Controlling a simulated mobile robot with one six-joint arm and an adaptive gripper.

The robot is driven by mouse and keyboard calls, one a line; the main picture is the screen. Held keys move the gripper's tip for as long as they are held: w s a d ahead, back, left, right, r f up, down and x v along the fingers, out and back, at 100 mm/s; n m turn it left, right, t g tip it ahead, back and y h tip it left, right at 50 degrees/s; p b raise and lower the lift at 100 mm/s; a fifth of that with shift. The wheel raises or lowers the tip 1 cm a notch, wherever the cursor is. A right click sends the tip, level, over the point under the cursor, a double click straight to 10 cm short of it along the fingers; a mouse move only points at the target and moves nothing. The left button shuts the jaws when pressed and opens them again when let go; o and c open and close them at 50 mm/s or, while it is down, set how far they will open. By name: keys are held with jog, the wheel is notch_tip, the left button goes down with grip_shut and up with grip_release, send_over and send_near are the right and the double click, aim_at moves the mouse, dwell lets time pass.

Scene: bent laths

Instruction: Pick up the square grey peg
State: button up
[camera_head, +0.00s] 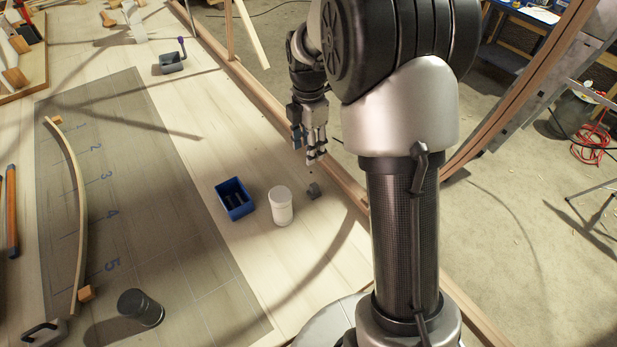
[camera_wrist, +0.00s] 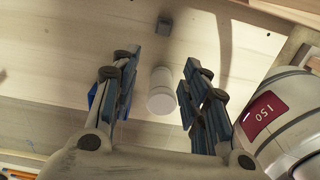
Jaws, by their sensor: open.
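The square grey peg (camera_head: 313,190) is a small grey block on the pale table, just right of a white cylinder. It also shows in the wrist view as a small grey block (camera_wrist: 165,24) at top centre, beyond the open fingers. My gripper (camera_head: 316,160) hangs above the table, a little above the peg in the head view. In the wrist view my gripper (camera_wrist: 160,85) has its two fingers wide apart with nothing held between them. The peg stands clear of the fingers.
The white cylinder (camera_head: 281,205) stands close beside the peg; it appears between my fingers in the wrist view (camera_wrist: 161,92). A blue bin (camera_head: 235,199) is left of it. A dark cylinder (camera_head: 140,308) stands on the grey mat (camera_head: 170,200). A wooden rail (camera_head: 262,100) borders the table.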

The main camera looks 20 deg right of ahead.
jog(key=b, duration=0.4)
send_near(313, 186)
jog(key=f, duration=0.2)
jog(key=a+f, duration=0.1)
jog(key=f, duration=0.2)
jog(key=shift+w, duration=0.15)
jog(key=f, duration=0.2)
jog(key=d+f+b, duration=0.1)
jog(key=f, duration=0.2)
jog(key=shift+f+b, duration=0.15)
jog(key=shift+b, duration=0.15)
jog(key=shift+c, duration=0.4)
jog(key=c, duration=0.9)
